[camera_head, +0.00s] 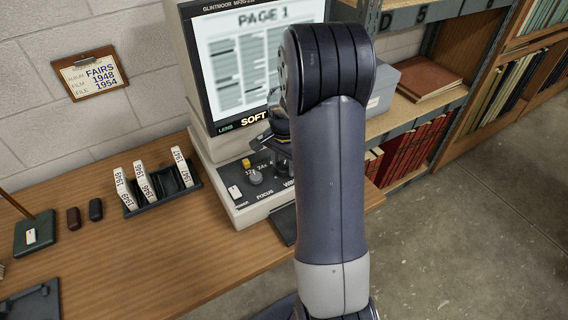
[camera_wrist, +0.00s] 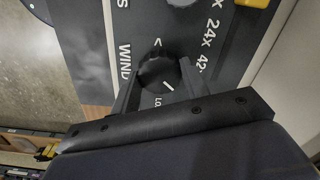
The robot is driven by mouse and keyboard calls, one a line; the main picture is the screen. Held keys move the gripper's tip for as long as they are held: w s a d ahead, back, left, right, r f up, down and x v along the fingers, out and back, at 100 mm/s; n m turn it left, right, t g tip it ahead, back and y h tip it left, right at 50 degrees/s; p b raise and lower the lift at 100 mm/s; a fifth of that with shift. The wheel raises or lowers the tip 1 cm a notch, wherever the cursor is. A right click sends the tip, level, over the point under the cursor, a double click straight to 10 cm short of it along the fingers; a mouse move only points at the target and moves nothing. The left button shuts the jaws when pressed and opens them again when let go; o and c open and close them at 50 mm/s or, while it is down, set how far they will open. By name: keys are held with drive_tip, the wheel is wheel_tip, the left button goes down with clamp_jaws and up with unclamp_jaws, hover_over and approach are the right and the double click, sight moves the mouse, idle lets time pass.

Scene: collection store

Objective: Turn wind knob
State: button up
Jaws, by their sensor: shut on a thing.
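The wind knob (camera_wrist: 157,69) is a black round knob with a white pointer line, set on the dark control panel beside the printed word WIND in the wrist view. My gripper (camera_wrist: 158,78) is shut on it, with one finger on each side of the knob. In the head view my arm hides the knob and most of my gripper. The microfilm reader (camera_head: 205,143) stands at the back of the wooden desk. Its screen (camera_head: 248,60) shows a blurred PAGE 1 with the words LENS and SOFT below.
A focus knob (camera_head: 255,177) and a yellow-topped control (camera_head: 246,163) sit left on the panel. A rack (camera_head: 165,195) with labelled film boxes stands on the desk (camera_head: 180,265). A clipboard (camera_head: 93,75) hangs on the wall. Shelves (camera_head: 425,110) with books stand at right.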

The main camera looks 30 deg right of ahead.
sight(284, 165)
drive_tip(key=shift+m, duration=1.7)
drive_tip(key=o, duration=1)
drive_tip(key=shift+r, duration=0.1)
wheel_tip(284, 165, up, 11)
drive_tip(key=shift+f, duration=0.2)
